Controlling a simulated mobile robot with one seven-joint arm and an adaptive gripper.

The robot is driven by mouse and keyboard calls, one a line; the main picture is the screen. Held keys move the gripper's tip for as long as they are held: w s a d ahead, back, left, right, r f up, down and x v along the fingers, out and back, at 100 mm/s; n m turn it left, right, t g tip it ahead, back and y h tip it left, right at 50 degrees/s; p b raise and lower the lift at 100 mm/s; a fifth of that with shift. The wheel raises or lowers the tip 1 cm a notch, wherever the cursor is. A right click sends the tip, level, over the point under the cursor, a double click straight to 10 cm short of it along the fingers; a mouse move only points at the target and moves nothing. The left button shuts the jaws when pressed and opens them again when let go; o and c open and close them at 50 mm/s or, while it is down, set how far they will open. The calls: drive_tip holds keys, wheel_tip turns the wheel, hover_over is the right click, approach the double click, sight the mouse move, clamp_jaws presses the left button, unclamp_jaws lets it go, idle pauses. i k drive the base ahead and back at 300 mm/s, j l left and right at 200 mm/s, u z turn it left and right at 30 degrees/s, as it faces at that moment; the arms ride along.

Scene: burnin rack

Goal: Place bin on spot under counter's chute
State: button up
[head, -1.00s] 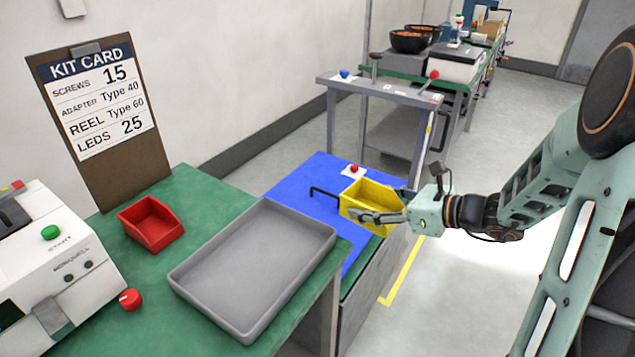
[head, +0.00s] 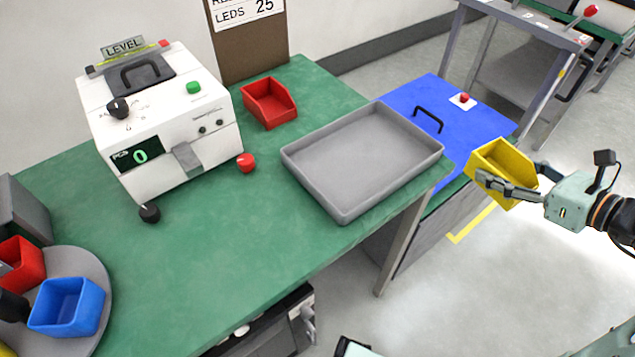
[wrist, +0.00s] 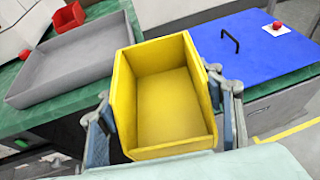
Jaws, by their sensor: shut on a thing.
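The yellow bin (head: 504,166) is empty and held in the air by my gripper (head: 508,188), beyond the right edge of the blue-topped bench. In the wrist view the bin (wrist: 165,95) is upright, with a finger of my gripper (wrist: 165,125) on each side. The counter (head: 165,120) is a white machine on the green table, with a display reading 0. Its grey chute (head: 187,157) sticks out of the front. The green tabletop below the chute looks bare, and I cannot make out a marked spot there.
A grey tray (head: 362,160) lies on the green table (head: 240,215) between counter and bin. A red bin (head: 268,103) stands behind it. A red knob (head: 246,162) and black knob (head: 150,212) flank the chute. A blue bin (head: 66,307) sits on a round turntable at lower left.

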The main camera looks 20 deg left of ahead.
sight(210, 204)
drive_tip(key=k+j+u, duration=0.1)
drive_tip(key=k+j, duration=0.95)
drive_tip(key=j, duration=0.1)
